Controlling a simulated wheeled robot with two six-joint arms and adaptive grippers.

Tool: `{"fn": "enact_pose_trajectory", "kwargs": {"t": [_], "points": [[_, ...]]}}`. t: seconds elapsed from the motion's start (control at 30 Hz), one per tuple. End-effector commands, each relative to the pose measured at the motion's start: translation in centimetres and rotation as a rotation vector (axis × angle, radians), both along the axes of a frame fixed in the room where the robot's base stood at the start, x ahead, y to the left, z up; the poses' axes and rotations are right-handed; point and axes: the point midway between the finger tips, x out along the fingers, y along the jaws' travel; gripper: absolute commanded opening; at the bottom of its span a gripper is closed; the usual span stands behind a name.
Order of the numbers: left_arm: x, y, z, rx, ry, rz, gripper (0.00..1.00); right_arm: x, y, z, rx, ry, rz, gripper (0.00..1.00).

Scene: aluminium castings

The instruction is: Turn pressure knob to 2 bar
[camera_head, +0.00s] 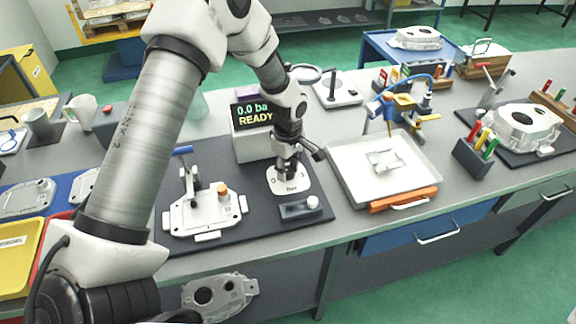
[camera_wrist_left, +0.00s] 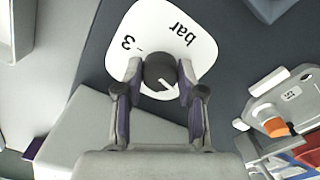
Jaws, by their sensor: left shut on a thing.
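The pressure knob (camera_wrist_left: 160,68) is a dark round knob with a white pointer mark, on a white dial plate (camera_wrist_left: 185,22). The plate shows "bar" and "3"; other markings are hidden by my gripper. In the head view, the plate (camera_head: 297,189) lies in front of a display box (camera_head: 253,147) reading "0.0 ba" and "READY", its end cut off by my arm. My left gripper (camera_head: 287,172) points down over the plate. In the left wrist view, its two fingers (camera_wrist_left: 160,75) are shut on the knob, one on each side. My right gripper is not in view.
A clamp fixture with a casting (camera_head: 205,212) stands left of the dial on the dark mat (camera_head: 262,222). A small dark block with a white button (camera_head: 312,202) sits in front. A white tray (camera_head: 350,173) is to the right. A magnifier stand (camera_head: 338,92) is behind.

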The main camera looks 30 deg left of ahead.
Motion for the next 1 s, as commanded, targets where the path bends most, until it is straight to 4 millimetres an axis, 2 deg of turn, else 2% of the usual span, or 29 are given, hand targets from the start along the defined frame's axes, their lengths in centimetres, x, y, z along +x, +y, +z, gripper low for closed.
{"fn": "enact_pose_trajectory", "kwargs": {"t": [0.4, 1.0], "points": [[-0.1, 0.0, 0.1, 0.0, 0.004, -0.384, 0.04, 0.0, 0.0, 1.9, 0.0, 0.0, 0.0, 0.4], [-0.1, 0.0, 0.0, 0.0, 0.003, -0.954, 0.04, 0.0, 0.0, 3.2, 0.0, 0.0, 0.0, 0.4]]}}
